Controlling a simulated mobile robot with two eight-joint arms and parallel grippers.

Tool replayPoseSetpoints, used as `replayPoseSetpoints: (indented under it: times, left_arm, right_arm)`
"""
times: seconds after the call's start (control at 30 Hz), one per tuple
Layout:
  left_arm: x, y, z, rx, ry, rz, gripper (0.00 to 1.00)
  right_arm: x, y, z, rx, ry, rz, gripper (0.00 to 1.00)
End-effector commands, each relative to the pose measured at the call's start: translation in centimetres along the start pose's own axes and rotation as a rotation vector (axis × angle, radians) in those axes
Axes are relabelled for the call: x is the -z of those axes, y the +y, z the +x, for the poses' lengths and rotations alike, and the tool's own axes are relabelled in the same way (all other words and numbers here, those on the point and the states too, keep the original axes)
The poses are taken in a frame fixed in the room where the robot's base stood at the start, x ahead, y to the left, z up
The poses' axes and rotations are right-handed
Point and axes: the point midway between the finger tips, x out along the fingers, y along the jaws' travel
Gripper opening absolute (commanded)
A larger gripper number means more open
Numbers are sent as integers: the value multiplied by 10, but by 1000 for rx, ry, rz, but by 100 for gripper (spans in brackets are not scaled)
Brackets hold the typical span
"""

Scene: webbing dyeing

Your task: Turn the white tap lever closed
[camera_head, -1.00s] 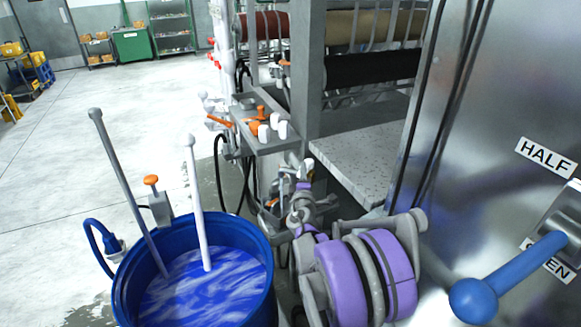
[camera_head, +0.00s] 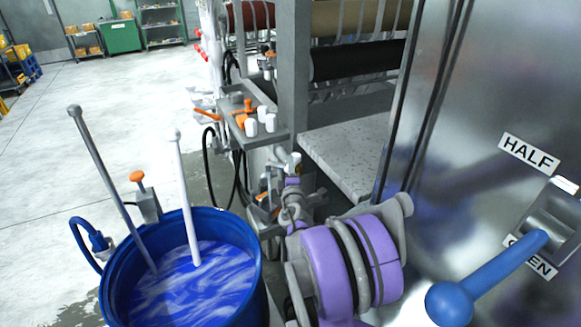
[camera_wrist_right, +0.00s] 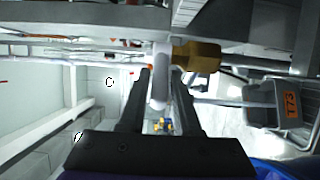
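The white tap lever (camera_wrist_right: 159,80) shows in the right wrist view as a rounded white bar beside a brass-coloured tap body (camera_wrist_right: 196,57). My right gripper (camera_wrist_right: 160,76) has its two dark fingers on either side of the lever. They look very close to it; I cannot tell whether they press on it. In the head view my right gripper (camera_head: 291,170) is small, beyond my purple and grey wrist, at the pipework under the tap shelf. The lever is not clear there. My left gripper is not in view.
A blue barrel (camera_head: 113,284) of blue liquid with two upright rods stands at the left. A shelf (camera_head: 232,122) with orange and white handles is behind my gripper. A steel cabinet (camera_head: 480,90) with a blue ball-ended lever (camera_head: 490,270) stands close at the right. Open floor lies left.

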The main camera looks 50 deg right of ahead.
Motion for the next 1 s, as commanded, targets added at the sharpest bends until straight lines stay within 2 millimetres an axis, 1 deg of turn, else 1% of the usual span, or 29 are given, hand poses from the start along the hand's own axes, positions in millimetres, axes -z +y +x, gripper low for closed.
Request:
replayPoseSetpoints:
  times: [0.27,0.37,0.47,0.7,0.8,0.9,1.0]
  left_arm:
    - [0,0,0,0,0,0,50]
    - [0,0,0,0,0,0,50]
    - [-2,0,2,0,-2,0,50]
    - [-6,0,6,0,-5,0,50]
    - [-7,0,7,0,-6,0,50]
    - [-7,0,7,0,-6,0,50]
    - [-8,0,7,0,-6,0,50]
  right_arm:
    - [0,0,0,0,-1,-1,35]
    - [0,0,-4,0,0,-1,35]
    - [0,0,-17,0,0,-1,35]
    - [0,0,-66,0,0,0,35]
    - [0,-1,-84,0,1,0,35]
    - [1,0,-97,0,1,0,35]
    - [0,0,-105,0,0,0,35]
